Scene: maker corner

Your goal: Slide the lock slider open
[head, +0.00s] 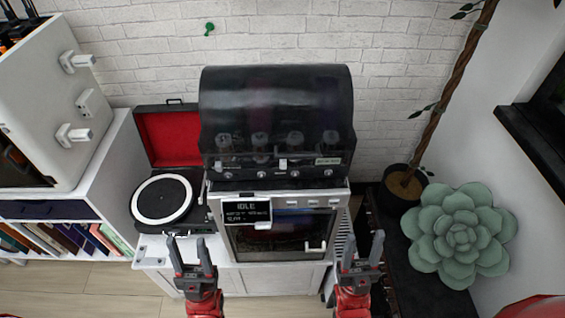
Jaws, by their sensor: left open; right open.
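A machine with a dark, see-through hood (276,95) stands on a white cabinet in the middle. A small white slider-like tab (283,164) sits at the centre of the hood's lower front edge, among several small round knobs. It looks like the lock slider, but it is too small to tell its position. The hood is down. My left gripper (189,257) is open and empty, below and left of the tab. My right gripper (361,255) is open and empty, below and right of it. Both are apart from the machine in the picture.
Below the hood are a display reading IDLE (247,212) and a glass door with a white handle (316,247). A record player (163,200) stands left, a potted plant (397,186) and succulent-shaped cushion (459,236) right. A white unit with protruding handles (77,62) is far left.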

